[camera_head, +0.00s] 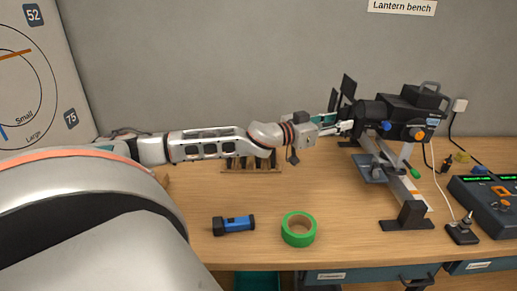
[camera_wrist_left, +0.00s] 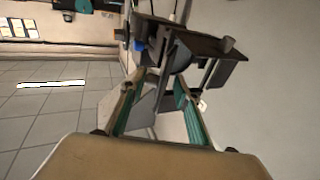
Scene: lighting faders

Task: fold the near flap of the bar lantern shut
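The bar lantern (camera_head: 405,112) is a black lamp with a handle, held on a bar above the bench, its front facing left. Dark flaps (camera_head: 347,88) stand up at its front end. A grey-blue panel (camera_head: 371,169) shows lower down on the near side; I cannot tell whether it is the near flap. My left gripper (camera_head: 343,127) is at the lantern's front. In the left wrist view its teal-lined fingers (camera_wrist_left: 157,98) are spread apart, with the lantern (camera_wrist_left: 172,45) just beyond them. A grey panel shows between the fingers; contact is unclear. My right gripper is out of view.
A green tape roll (camera_head: 298,229) and a blue and black torch (camera_head: 234,225) lie on the bench (camera_head: 340,210) front. A wooden rack (camera_head: 250,165) stands behind my left arm. A control desk (camera_head: 490,200) and a cabled switch box (camera_head: 461,232) are at right.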

